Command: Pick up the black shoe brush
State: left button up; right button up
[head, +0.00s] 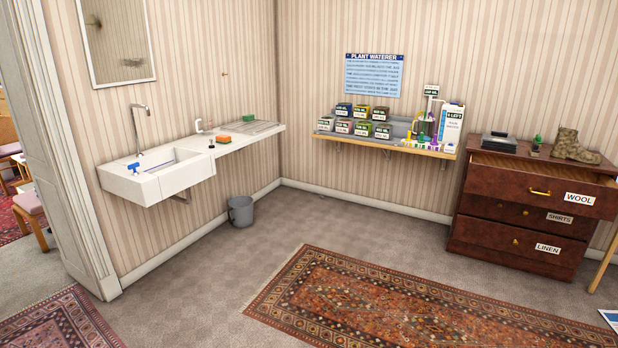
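I cannot clearly make out a black shoe brush in the head view. A flat black and grey object (499,142) lies on the left of the brown chest of drawers (480,205); it is too small to tell what it is. Beside it stands a small green and dark item (537,143). Neither of my grippers is in view.
The chest's top drawer, labelled WOOL (580,199), sticks out. A wall shelf (385,146) holds several small boxes. A white sink (157,175) is at left, with a grey bucket (241,211) below. A patterned rug (400,305) lies on open floor.

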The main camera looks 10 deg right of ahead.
aim_at(534, 149)
jog(key=i+l+z, duration=0.2)
jog(key=i+z, duration=0.2)
jog(key=i, duration=0.2)
jog(key=i+z, duration=0.35)
jog(key=i, duration=0.2)
jog(key=i+j+z, duration=0.15)
jog(key=i+z, duration=0.25)
jog(key=i, duration=0.2)
jog(key=i+j+z, duration=0.4)
jog(key=i, duration=0.15)
jog(key=i+l+z, duration=0.15)
jog(key=i+z, duration=0.2)
jog(key=i, duration=0.15)
jog(key=i+z, duration=0.35)
jog(key=i, duration=0.2)
jog(key=i+j+z, duration=0.1)
jog(key=i+z, duration=0.25)
jog(key=i, duration=0.2)
jog(key=i+j+z, duration=0.35)
jog(key=i, duration=0.15)
jog(key=i+l+z, duration=0.25)
jog(key=z, duration=0.15)
jog(key=i+z, duration=0.35)
jog(key=i, duration=0.15)
jog(key=i+z, duration=0.8)
